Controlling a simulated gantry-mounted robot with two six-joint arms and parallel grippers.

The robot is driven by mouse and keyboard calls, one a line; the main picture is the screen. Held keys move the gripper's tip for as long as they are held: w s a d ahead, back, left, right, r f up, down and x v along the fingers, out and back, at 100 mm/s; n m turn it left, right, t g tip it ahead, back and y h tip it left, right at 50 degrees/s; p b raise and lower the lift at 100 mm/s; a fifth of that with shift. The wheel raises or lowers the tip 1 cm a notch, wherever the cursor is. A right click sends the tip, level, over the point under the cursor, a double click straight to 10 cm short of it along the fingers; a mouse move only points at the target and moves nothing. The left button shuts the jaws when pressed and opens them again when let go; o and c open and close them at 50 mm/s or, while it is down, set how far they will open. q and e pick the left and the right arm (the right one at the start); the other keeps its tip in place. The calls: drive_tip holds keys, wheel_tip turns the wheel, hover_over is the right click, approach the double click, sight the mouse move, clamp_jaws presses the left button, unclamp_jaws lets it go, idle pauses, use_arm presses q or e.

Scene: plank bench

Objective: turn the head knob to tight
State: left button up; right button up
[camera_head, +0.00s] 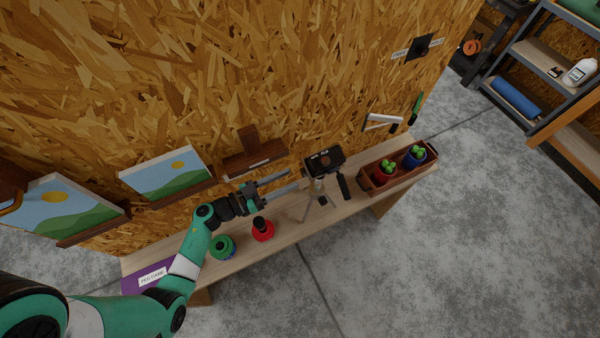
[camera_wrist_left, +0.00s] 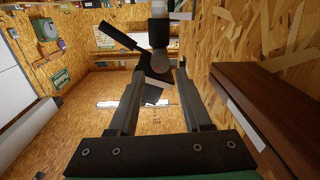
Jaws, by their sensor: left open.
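A small tripod (camera_head: 307,207) stands on the plank bench and carries a dark camera-like box (camera_head: 323,160) with a small lit display. A black handle (camera_head: 343,187) hangs at its right side. My left gripper (camera_head: 294,180) is open, with its two fingers pointing at the tripod head from the left. In the left wrist view, the tripod head with a grey rounded part (camera_wrist_left: 168,68) and a black handle (camera_wrist_left: 118,36) shows ahead, beyond or between the open fingertips (camera_wrist_left: 159,78). I cannot tell whether they touch it, or which part is the head knob. My right gripper is not in view.
A wooden box (camera_head: 372,183) with a red and a blue cup stands right of the tripod. A red-based object (camera_head: 263,232) and a green round object (camera_head: 223,247) sit at the front left. A wall ledge (camera_head: 255,160) is close behind my gripper.

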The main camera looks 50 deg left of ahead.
sight(302, 173)
use_arm(q)
drive_tip(key=x, duration=0.5)
clamp_jaws()
